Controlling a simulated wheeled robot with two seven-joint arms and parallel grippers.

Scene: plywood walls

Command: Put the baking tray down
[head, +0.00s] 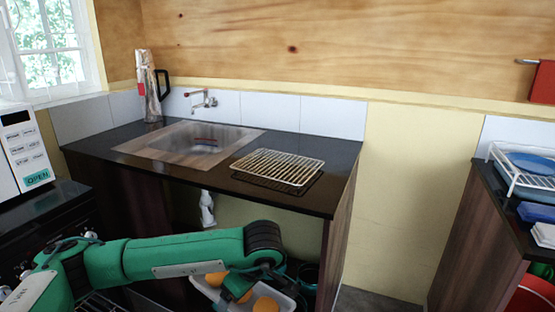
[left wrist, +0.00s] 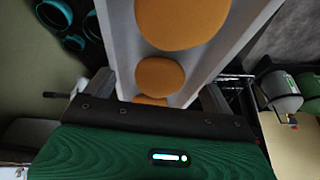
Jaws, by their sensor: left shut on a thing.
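The baking tray (left wrist: 207,66) is light grey and carries several round orange-brown pieces (left wrist: 180,22). My left gripper (left wrist: 158,92) is shut on the tray's near end, one finger showing at each side in the left wrist view. In the head view the tray (head: 207,291) is low at the bottom centre, below the counter's front edge and under my green left arm. That arm hides part of the tray, and the frame edge cuts it off. My right gripper is not in view.
Bare counter lies right of the rack. A microwave (head: 22,150) stands left. A dish rack (head: 520,178) is on the right counter. Teal pots (left wrist: 65,15) are near the tray.

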